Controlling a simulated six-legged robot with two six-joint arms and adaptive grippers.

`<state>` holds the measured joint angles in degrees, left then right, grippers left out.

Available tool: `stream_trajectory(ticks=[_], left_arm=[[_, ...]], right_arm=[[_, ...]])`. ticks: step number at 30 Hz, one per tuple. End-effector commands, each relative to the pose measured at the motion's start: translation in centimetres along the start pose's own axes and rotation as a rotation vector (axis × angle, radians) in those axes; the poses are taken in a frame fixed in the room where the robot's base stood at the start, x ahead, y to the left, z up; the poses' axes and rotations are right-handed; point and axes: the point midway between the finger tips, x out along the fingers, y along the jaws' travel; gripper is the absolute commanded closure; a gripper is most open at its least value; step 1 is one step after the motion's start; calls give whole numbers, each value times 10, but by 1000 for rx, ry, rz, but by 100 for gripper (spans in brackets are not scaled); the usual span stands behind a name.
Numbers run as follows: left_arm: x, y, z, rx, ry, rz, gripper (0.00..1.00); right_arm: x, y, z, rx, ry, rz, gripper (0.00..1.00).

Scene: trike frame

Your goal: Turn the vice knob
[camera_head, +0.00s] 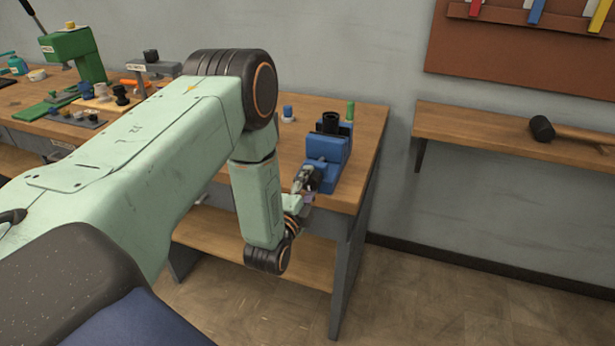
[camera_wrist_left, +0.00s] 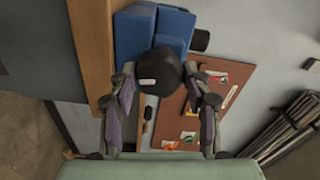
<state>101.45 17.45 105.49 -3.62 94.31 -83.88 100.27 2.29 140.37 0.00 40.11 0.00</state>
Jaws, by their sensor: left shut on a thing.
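The blue vice (camera_head: 326,153) stands on the right end of the wooden workbench (camera_head: 365,140). It also shows at the top of the left wrist view (camera_wrist_left: 150,32). The black round vice knob (camera_wrist_left: 158,70) sticks out from the vice's front with a small white mark on it. My left gripper (camera_head: 304,183) is at the vice's near side. In the left wrist view its fingers (camera_wrist_left: 163,84) lie on both sides of the knob, shut on it. In the head view the gripper largely hides the knob. My right gripper is not in view.
A green press (camera_head: 77,52) and several small parts stand at the bench's left. A blue-and-white item (camera_head: 287,113) and a green cylinder (camera_head: 350,110) stand near the vice. A wall shelf (camera_head: 480,127) with a mallet (camera_head: 545,128) is to the right. The floor ahead is clear.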

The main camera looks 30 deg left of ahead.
Motion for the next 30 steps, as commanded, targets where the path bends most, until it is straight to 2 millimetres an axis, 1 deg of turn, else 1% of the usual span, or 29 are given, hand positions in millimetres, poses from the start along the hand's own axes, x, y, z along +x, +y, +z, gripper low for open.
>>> stream_trajectory(ticks=[1,3,12,27,28,30], left_arm=[[0,-2,-1,29,1,1,83],[0,-1,0,65,1,2,83],[0,0,0,155,0,1,83],[0,0,0,170,-1,0,83],[0,0,0,170,-1,0,50],[0,0,0,170,-1,0,44]], right_arm=[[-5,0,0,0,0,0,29],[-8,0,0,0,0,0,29],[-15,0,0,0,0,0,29],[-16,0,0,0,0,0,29],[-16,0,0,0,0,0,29],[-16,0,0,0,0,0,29]])
